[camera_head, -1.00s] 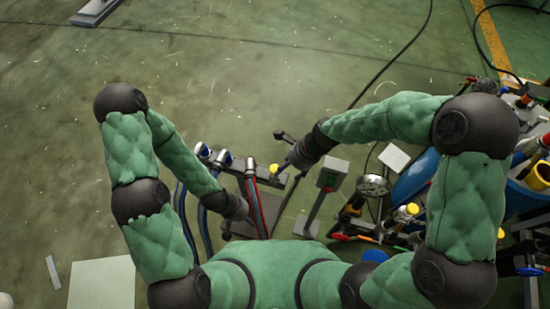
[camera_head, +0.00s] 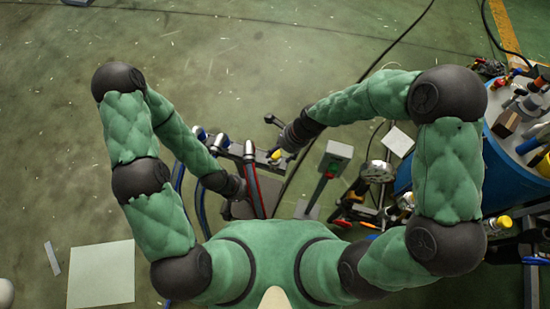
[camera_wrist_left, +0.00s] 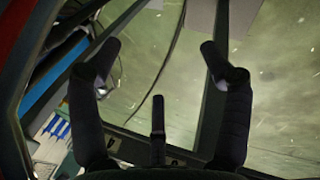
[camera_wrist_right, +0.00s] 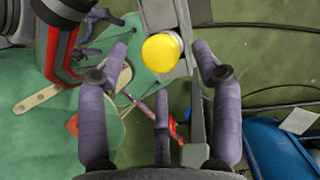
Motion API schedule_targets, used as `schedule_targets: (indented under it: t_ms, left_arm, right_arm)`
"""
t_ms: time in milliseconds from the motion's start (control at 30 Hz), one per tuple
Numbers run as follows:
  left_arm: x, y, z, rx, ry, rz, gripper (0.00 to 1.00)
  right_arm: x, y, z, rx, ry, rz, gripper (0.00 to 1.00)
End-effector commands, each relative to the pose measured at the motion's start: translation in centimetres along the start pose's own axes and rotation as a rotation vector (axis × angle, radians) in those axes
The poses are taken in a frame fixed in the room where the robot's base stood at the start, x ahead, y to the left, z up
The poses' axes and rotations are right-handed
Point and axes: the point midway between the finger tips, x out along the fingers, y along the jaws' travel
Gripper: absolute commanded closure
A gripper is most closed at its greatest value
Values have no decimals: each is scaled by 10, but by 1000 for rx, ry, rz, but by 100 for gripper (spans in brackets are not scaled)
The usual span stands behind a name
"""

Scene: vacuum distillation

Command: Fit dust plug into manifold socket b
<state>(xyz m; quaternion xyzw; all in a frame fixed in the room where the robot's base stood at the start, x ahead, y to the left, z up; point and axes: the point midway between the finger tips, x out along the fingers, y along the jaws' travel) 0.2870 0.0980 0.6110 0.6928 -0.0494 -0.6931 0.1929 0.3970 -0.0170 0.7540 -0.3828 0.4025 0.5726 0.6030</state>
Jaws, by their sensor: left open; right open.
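A yellow round cap (camera_wrist_right: 162,52), which looks like the dust plug, sits at a grey block in the right wrist view. It also shows in the head view (camera_head: 275,155), at the right end of the grey manifold (camera_head: 236,149). My right gripper (camera_wrist_right: 159,49) is open, with its fingertips on either side of the cap in that view; I cannot tell whether they touch it. My left gripper (camera_wrist_left: 159,49) is open and empty, with floor visible between its fingers. In the head view it is low beside the manifold hoses. I cannot tell which socket is b.
A grey post with a box top (camera_head: 335,150) stands right of the manifold. A blue drum (camera_head: 510,170) loaded with items stands farther right. Tools (camera_head: 350,208) lie between them. A white panel (camera_head: 398,142) and black cables lie on the floor. The floor beyond is open.

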Motion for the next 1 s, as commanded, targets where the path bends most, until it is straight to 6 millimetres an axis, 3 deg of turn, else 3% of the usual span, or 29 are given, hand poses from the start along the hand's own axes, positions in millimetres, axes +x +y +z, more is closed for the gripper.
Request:
schedule_targets:
  t_ms: [200,500,567,733,1000]
  left_arm:
    - [21,-8,-1,0,0,0,22]
    - [21,-8,-1,0,0,0,22]
    - [21,-8,-1,0,0,0,22]
    - [21,-8,-1,0,0,0,22]
    - [21,-8,-1,0,0,0,22]
  right_arm:
    - [34,-2,-1,-1,0,1,35]
    - [38,-3,0,0,0,0,35]
    - [38,-3,0,0,0,0,49]
    - [38,-3,0,0,0,0,95]
    - [37,-3,0,0,0,0,95]
